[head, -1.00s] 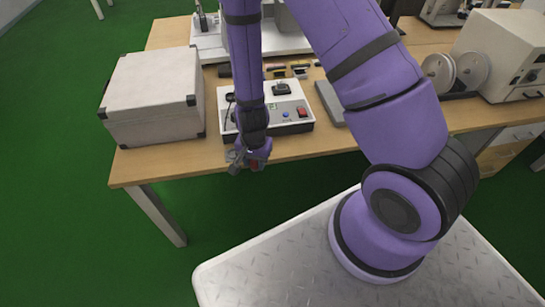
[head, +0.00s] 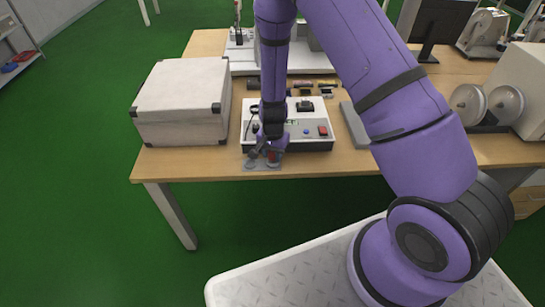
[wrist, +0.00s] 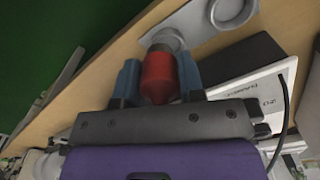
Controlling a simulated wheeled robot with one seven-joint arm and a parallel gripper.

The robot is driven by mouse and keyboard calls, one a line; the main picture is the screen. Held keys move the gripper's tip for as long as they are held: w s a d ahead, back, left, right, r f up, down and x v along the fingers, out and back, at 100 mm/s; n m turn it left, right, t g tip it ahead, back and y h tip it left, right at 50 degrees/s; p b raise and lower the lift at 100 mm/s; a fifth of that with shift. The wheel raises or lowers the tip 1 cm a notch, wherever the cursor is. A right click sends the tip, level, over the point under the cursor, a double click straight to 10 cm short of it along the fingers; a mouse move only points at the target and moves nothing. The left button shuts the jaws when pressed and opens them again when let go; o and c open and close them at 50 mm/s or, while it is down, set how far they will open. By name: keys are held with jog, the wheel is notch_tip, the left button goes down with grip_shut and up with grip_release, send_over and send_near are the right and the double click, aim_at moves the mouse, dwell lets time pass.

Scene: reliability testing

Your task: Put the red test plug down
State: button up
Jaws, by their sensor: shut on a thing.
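The red test plug (wrist: 160,75) is held between the two blue fingers of my gripper (wrist: 158,82) in the wrist view. Its pale metal end points at a grey plate (wrist: 202,22) with round raised rings, and overlaps the nearer ring. I cannot tell whether the plug touches the plate. In the head view my gripper (head: 263,157) is low over the same plate (head: 255,167), near the table's front edge. A little red of the plug (head: 273,155) shows there; the fingers hide the rest.
A white test box (head: 312,143) with a red switch and a cable stands just behind my gripper on the wooden table (head: 215,172). A large pale case (head: 180,100) stands to the left. A flat grey slab (head: 353,125) lies to the right, partly behind my arm.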

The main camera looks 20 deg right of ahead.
aim_at(272, 157)
jog(key=shift+w+d, duration=0.25)
jog(key=shift+w, duration=0.6)
jog(key=shift+f, duration=1.85)
jog(key=shift+f, duration=0.15)
jog(key=o, duration=0.9)
jog(key=shift+o, duration=0.2)
notch_tip(272, 157, up, 12)
jog(key=shift+r, duration=0.25)
